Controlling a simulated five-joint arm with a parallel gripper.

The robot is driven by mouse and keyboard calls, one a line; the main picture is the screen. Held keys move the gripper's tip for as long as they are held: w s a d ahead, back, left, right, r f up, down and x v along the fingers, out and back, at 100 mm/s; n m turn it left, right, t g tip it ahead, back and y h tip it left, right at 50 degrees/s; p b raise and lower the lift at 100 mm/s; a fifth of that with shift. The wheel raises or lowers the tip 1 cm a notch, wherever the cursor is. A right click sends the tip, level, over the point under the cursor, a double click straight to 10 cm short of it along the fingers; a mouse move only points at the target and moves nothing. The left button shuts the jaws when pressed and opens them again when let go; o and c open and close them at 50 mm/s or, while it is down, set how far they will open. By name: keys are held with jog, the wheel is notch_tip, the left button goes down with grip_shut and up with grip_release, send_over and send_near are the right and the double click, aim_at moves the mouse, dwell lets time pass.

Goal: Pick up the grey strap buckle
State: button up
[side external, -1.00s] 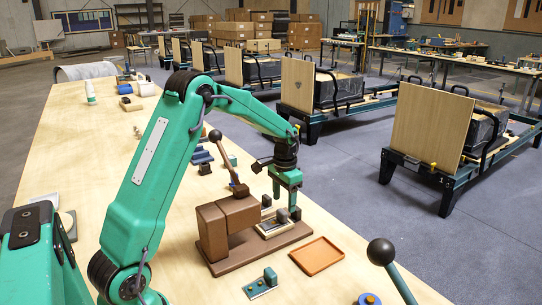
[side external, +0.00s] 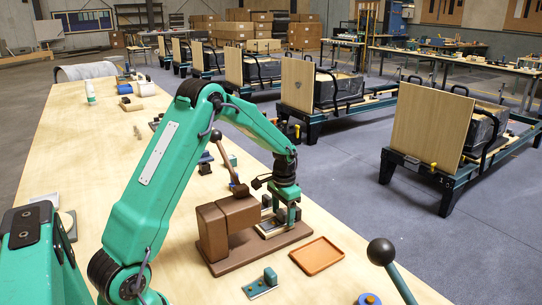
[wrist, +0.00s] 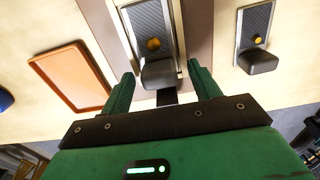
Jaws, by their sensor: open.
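The grey strap buckle (wrist: 153,45) shows in the wrist view as a ribbed dark grey plate with a yellow round spot and a raised grey block at its near end. It lies in a pale-edged slot on the brown press-like fixture (side external: 214,232). My gripper (wrist: 163,85) is open, with one green finger on each side of the block's end and gaps between. In the side view my gripper (side external: 281,218) is low over the buckle, which is partly hidden there.
An orange-brown tray (side external: 317,256) lies beside the fixture; the wrist view also shows it. A second, similar grey piece (wrist: 253,40) lies to the right in the wrist view. A teal-blocked plate (side external: 262,285) and a black-knobbed lever (side external: 381,251) are at the front.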

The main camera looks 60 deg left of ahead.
aim_at(284, 211)
jog(key=c, duration=1.2)
jog(key=shift+r, duration=0.15)
jog(key=shift+r, duration=0.5)
jog(key=r, duration=0.3)
jog(key=shift+d+r, duration=0.1)
jog(key=shift+d, duration=0.1)
jog(key=d+r, duration=0.2)
jog(key=d, duration=0.1)
jog(key=s+d+r, duration=0.1)
jog(key=d+r, duration=0.1)
jog(key=d, duration=0.2)
jog(key=s+d+r, duration=0.1)
jog(key=d+r, duration=0.1)
jog(key=d, duration=0.2)
jog(key=shift+s+r, duration=0.1)
jog(key=shift+r, duration=0.15)
